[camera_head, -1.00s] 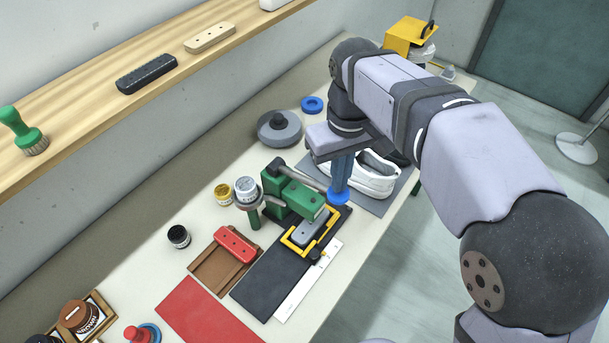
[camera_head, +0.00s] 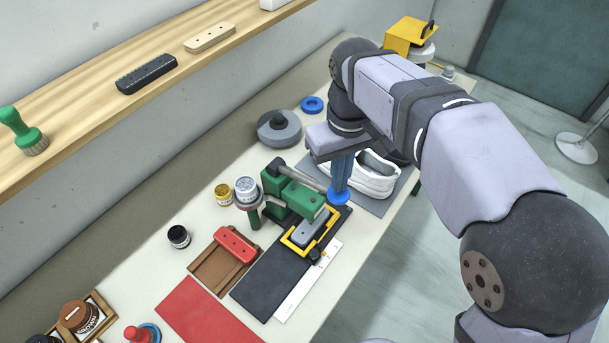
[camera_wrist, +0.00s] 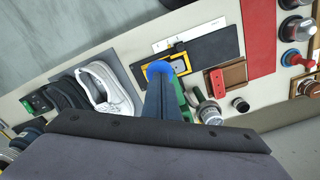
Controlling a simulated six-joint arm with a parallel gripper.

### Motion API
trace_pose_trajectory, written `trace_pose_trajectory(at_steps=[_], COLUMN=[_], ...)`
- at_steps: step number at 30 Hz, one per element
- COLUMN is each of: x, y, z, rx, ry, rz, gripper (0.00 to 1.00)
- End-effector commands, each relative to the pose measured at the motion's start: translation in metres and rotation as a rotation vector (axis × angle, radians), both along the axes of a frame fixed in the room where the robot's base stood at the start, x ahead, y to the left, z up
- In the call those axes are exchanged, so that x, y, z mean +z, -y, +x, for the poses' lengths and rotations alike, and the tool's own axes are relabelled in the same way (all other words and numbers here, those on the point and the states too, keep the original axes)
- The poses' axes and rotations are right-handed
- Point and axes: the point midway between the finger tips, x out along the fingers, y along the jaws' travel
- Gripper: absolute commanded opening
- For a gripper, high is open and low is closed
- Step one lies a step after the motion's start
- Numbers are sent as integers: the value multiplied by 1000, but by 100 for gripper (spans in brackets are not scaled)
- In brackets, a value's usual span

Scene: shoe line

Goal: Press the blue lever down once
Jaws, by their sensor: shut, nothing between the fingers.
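The green press (camera_head: 291,193) stands on the bench, with a grey lever rod running right to a round blue knob (camera_head: 338,198). The knob also shows in the wrist view (camera_wrist: 158,68). My gripper (camera_head: 341,184) is shut and empty, its blue fingers pointing down onto the knob from above. The fingertips appear to meet the knob, but I cannot tell whether they touch. In the wrist view the fingers (camera_wrist: 160,86) hide much of the press. The grey block in a yellow frame (camera_head: 311,232) lies under the press head on a black mat.
Jars (camera_head: 246,189) stand left of the press. A red block on a brown board (camera_head: 211,268) lies in front left. A wooden shelf (camera_head: 90,110) runs along the wall.

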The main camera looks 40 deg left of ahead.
Motion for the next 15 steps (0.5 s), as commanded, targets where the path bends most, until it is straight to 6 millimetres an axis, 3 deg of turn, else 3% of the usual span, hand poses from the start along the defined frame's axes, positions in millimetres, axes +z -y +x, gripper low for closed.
trace_pose_trajectory(at_steps=[15], x=[-14], y=[0], z=[0], rx=[0], ry=[-1], rz=[-1], gripper=[0])
